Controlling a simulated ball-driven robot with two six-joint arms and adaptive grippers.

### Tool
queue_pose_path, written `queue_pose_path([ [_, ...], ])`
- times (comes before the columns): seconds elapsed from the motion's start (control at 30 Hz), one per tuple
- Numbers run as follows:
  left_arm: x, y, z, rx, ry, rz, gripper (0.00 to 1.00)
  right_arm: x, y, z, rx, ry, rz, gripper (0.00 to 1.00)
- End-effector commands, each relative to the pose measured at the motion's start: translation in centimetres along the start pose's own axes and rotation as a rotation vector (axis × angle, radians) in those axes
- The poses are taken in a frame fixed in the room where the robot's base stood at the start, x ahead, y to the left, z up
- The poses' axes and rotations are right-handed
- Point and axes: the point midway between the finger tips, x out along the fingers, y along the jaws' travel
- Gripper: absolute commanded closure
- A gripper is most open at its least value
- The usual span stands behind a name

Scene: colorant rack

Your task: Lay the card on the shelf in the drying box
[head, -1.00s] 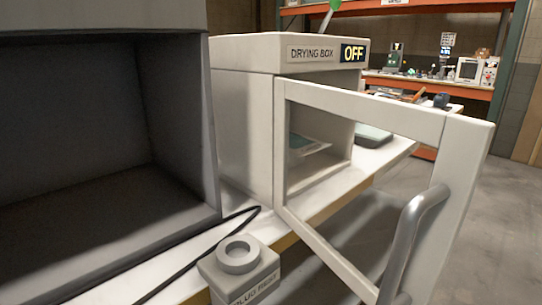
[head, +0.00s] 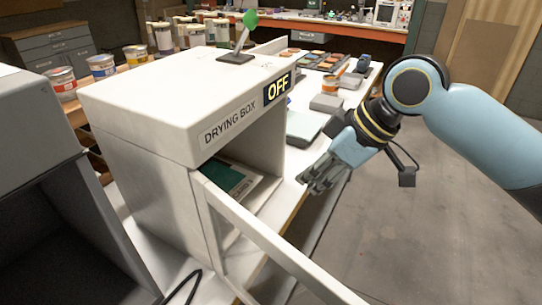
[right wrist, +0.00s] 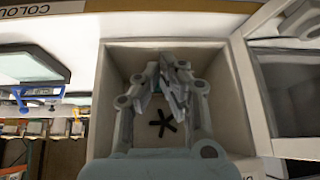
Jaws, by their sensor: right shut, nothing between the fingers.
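The drying box (head: 150,95) stands on the white bench with its front open and its sign reading OFF. The card (head: 228,178), dark green with a pale printed border, lies inside it; the box wall and door hide part of it. My right gripper (head: 312,182) is shut and empty, outside the box opening and to the right of the card, apart from it. In the right wrist view the gripper's fingers (right wrist: 170,85) point into an open pale box with a black star-shaped mark. My left gripper is not in view.
The drying box's door frame (head: 262,232) swings out toward me. A grey cabinet (head: 55,190) stands at left. A pale slab (head: 305,124) lies beside the box. A green-knobbed lever (head: 250,20) rises on top. Open floor lies at right.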

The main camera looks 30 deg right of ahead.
Motion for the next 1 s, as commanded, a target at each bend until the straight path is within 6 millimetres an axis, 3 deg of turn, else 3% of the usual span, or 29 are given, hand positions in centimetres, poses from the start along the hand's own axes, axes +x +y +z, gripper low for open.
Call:
queue_pose_path([
  [0.03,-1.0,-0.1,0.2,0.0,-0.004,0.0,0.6,-1.0,0.4,-0.5,-0.006,-0.004,0.01,1.0],
  [0.1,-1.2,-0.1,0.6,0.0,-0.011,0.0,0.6,-1.3,0.7,-0.7,-0.008,-0.005,0.016,1.0],
  [0.23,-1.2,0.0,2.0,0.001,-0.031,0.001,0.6,-0.5,0.8,-0.8,-0.004,0.0,0.016,1.0],
  [0.43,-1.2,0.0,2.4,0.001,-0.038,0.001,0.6,2.9,0.8,-0.8,0.001,0.0,0.014,1.0],
  [0.73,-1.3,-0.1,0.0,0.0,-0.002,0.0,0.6,9.2,0.9,-0.8,-0.003,-0.001,0.016,1.0],
  [0.8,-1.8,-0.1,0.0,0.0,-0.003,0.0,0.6,9.5,1.0,-2.2,-0.004,0.003,0.018,1.0],
  [1.0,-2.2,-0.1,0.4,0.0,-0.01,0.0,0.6,10.7,1.0,-3.8,-0.005,-0.001,0.018,1.0],
])
